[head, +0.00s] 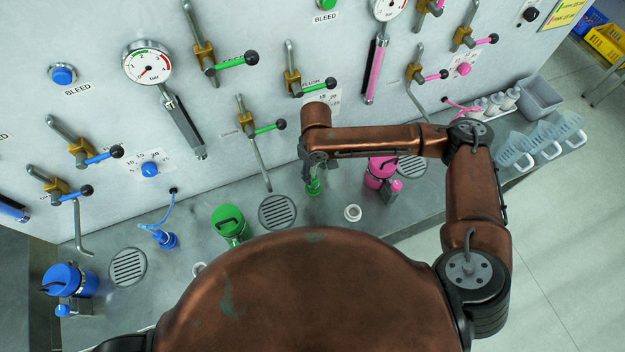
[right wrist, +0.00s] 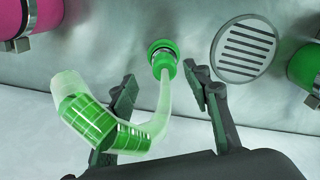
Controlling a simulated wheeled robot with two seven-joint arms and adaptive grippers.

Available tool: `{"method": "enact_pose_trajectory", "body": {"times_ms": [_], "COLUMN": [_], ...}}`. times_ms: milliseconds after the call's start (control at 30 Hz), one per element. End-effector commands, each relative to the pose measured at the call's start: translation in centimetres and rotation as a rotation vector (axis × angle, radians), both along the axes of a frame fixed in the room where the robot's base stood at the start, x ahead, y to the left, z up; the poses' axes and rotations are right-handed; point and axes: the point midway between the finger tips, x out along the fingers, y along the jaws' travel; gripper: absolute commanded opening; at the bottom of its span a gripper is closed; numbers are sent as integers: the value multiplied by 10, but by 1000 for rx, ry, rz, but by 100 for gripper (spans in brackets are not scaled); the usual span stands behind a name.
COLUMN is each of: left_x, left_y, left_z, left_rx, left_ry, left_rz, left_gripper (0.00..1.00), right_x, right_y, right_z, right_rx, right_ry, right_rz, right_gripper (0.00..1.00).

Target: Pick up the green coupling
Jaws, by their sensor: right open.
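The green coupling (right wrist: 163,60) shows in the right wrist view as a round green fitting on the grey bench. A clear hose (right wrist: 163,105) rises from it and bends left towards a green-banded section near the left finger. In the head view the coupling (head: 313,187) is small and partly hidden by my right gripper (head: 312,170). In the right wrist view my right gripper (right wrist: 162,95) is open. Its fingers stand on either side of the hose, with the coupling beyond the fingertips and nothing clamped. My left gripper is not in view.
A drain grate (head: 277,212) and a green canister (head: 230,222) lie left of the coupling. A pink canister (head: 380,172) and a white ring (head: 352,213) are to its right. The wall panel behind carries valves and a gauge (head: 147,63).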

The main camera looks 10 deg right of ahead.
Motion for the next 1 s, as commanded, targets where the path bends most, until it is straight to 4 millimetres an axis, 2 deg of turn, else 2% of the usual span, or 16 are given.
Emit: {"method": "enact_pose_trajectory", "body": {"times_ms": [167, 500, 733, 1000], "left_x": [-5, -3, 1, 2], "left_y": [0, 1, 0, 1], "left_z": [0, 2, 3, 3], "left_rx": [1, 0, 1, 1], "left_ry": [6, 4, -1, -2], "left_rz": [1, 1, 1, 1], "left_gripper": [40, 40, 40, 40], "right_x": [0, 0, 0, 0], "right_y": [2, 8, 8, 8], "right_z": [-14, -58, -60, -59], "right_rx": [1, 0, 1, 1], "right_ry": [1, 0, -1, -2], "right_rz": [2, 5, 6, 6], "right_gripper": [45, 45, 45, 26]}}
